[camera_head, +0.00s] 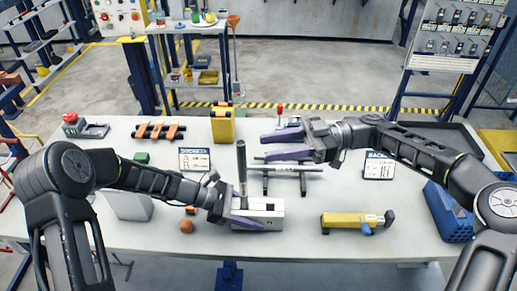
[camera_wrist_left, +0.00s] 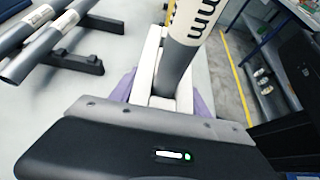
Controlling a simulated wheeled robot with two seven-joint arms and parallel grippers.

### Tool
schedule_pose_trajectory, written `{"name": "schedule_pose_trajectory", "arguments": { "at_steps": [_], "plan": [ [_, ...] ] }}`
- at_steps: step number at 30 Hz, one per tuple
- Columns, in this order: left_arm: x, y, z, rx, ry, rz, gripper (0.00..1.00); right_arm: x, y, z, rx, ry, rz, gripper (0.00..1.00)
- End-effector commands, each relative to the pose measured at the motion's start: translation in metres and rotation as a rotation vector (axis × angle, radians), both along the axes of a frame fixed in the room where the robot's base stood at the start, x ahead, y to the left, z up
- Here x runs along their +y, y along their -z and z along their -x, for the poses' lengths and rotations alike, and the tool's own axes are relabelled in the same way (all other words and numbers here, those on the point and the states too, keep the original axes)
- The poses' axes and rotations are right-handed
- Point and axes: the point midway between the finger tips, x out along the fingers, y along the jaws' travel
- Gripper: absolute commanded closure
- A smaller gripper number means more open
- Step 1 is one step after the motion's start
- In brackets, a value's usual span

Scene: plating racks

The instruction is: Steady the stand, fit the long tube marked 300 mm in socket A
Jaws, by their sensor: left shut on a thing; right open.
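The pale stand (camera_head: 268,211) sits on the table in front of me. My left gripper (camera_head: 240,214) is shut on it; in the left wrist view its purple fingers lie on both sides of the stand (camera_wrist_left: 148,62). A grey tube (camera_head: 242,165) stands upright at the stand's left end. In the left wrist view this tube (camera_wrist_left: 180,62) shows a black "mm" marking, its number cut off. Other grey tubes (camera_wrist_left: 45,40) lie on a dark rack (camera_head: 266,186). My right gripper (camera_head: 275,144) is open and empty, above and behind the stand, near the rack.
A sockets sign (camera_head: 194,159) and a rack sign (camera_head: 379,166) stand on the table (camera_head: 300,236). A yellow tool (camera_head: 350,220) lies right of the stand, with a blue crate (camera_head: 447,213) beyond.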

Motion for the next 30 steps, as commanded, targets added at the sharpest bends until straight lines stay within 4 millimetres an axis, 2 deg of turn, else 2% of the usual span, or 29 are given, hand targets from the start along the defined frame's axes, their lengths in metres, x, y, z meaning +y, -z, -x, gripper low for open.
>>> {"name": "schedule_pose_trajectory", "arguments": {
  "at_steps": [3,7,24,25,30],
  "plan": [
    [-0.001,0.0,0.0,0.0,0.001,0.001,0.98,-0.016,0.0,-0.005,0.001,0.001,-0.001,0.59],
    [-0.001,0.0,0.0,0.0,0.001,0.001,0.98,-0.025,0.0,-0.007,0.001,0.0,0.0,0.59],
    [0.0,0.0,0.0,0.0,0.0,0.001,0.98,-0.026,0.0,-0.007,0.001,-0.001,0.0,0.59],
    [0.0,0.0,0.0,0.0,0.0,0.001,0.44,-0.026,0.0,-0.007,0.001,-0.001,-0.001,0.59],
    [0.0,0.0,0.0,0.0,0.0,0.001,0.3,-0.026,0.0,-0.007,0.001,-0.001,0.0,0.59]
  ]
}}
